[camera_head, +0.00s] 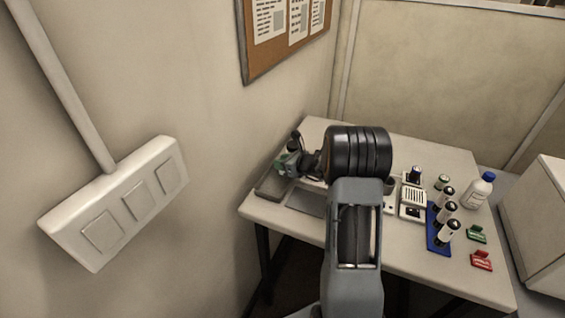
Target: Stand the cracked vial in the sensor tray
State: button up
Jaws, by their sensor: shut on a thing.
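My gripper (288,162) is at the far left end of the table, at the end of my arm. It is shut on a small upright thing with a dark top (295,138), seemingly a vial. Most of its body is hidden by the gripper, and no crack can be made out. Below the gripper is a shallow dark grey tray (268,191), probably the sensor tray. I cannot tell whether the held thing touches it.
My arm hides the middle of the table (410,262). A white device (413,203), a white bottle with a blue cap (480,190), a green tag (477,234) and a red tag (481,260) are at the right. The wall (215,120) is close on the left.

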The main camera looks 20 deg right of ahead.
jog(key=shift+f, duration=0.15)
jog(key=o, duration=0.9)
jog(key=shift+o, duration=0.2)
